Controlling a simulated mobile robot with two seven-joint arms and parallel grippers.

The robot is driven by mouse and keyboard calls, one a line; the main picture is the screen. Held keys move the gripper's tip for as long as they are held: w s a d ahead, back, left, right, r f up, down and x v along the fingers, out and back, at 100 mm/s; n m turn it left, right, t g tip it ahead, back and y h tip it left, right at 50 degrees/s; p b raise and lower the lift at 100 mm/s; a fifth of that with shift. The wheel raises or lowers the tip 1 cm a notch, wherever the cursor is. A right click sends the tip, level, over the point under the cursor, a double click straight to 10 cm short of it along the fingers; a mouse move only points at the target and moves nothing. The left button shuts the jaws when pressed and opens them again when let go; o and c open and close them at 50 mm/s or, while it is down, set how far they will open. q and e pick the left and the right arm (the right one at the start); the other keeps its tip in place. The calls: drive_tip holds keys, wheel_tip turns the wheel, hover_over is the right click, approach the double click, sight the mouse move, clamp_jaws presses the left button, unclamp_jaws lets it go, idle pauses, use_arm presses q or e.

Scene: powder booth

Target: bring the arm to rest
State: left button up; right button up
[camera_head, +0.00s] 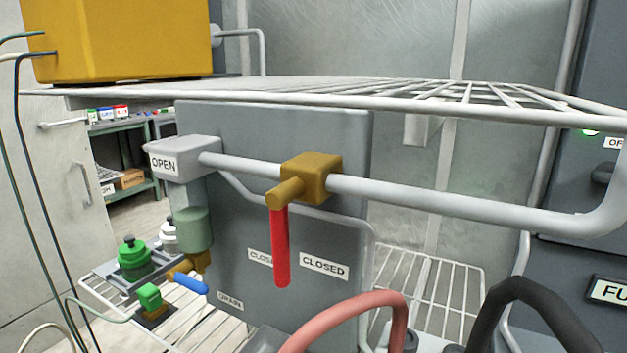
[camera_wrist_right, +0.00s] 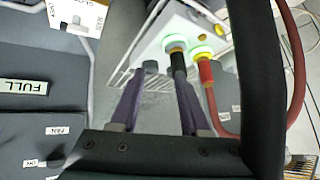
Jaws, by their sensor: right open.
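My right gripper (camera_wrist_right: 160,100) is open in the right wrist view, its purple fingers apart. A black plug (camera_wrist_right: 178,62) and a red plug with a brass collar (camera_wrist_right: 205,70) show near and beyond the fingers, at a white box (camera_wrist_right: 160,45) with lit green rings. I cannot tell whether a finger touches the black plug. A dark thick band crosses the right of that view, close to the camera. My right gripper is not clearly seen in the head view. My left gripper is not in view.
A brass valve (camera_head: 312,178) with a red handle (camera_head: 281,245) hanging down sits on a grey pipe (camera_head: 440,200). A wire shelf (camera_head: 400,100) carries a yellow box (camera_head: 120,40). A pink-red hose (camera_head: 345,315) and black loop (camera_head: 530,295) fill the lower right. A blue handle (camera_head: 190,284) is at lower left.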

drive_tip(key=s+r+n+g+h+p, duration=0.1)
drive_tip(key=s+g, duration=0.1)
drive_tip(key=s, duration=0.5)
drive_tip(key=s+r+n+g+p, duration=0.1)
drive_tip(key=s+n+g+p, duration=0.15)
drive_tip(key=s, duration=0.35)
wheel_tip(320, 180, up, 35)
drive_tip(key=p, duration=3.4)
drive_tip(key=shift+a+m+p, duration=0.25)
drive_tip(key=shift+m+p, duration=0.05)
drive_tip(key=shift+m, duration=0.15)
